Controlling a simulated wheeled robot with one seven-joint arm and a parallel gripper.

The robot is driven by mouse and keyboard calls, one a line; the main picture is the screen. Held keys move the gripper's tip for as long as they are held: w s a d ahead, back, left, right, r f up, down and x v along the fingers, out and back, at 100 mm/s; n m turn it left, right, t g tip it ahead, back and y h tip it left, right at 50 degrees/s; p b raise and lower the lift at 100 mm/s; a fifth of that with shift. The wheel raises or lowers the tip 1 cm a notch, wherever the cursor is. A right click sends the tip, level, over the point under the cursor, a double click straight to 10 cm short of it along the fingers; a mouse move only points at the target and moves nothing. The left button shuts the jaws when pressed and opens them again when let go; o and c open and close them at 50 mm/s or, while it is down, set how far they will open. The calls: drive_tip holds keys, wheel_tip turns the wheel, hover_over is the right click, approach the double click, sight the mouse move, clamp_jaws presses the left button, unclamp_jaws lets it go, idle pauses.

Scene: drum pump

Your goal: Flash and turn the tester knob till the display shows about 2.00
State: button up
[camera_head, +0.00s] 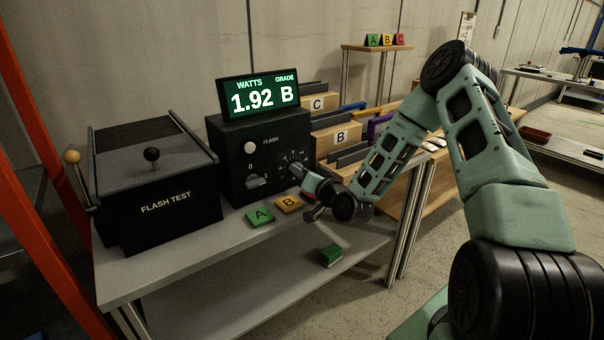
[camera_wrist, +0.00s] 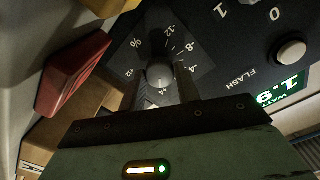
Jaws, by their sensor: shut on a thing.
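The black tester box (camera_head: 236,143) stands on the grey table, its display (camera_head: 259,96) above it reading 1.92 watts, grade B. Its front has a white FLASH button (camera_head: 250,147), a 0/1 switch (camera_head: 257,181) and a dial knob. In the wrist view the round grey knob (camera_wrist: 160,74) sits in a printed scale with numbers and a % sign. My gripper (camera_head: 299,171) is at the dial, and in the wrist view its fingers (camera_wrist: 160,88) are shut on the knob.
The black FLASH TEST box (camera_head: 165,202) with a ball-ended lever stands left of the tester. Green A (camera_head: 259,217) and yellow B (camera_head: 288,204) tags lie on the table in front. A green block (camera_head: 330,255) is lower right. Wooden bins (camera_head: 340,137) stand behind my arm.

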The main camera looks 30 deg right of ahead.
idle(0.3)
drive_tip(key=o, duration=1)
drive_tip(key=shift+s+d+r+p, duration=0.1)
drive_tip(key=shift+s+p, duration=1.3)
drive_tip(key=shift+s, duration=3)
drive_tip(key=shift+s+r+p, duration=0.1)
drive_tip(key=shift+s+p, duration=1.25)
drive_tip(key=shift+s, duration=3)
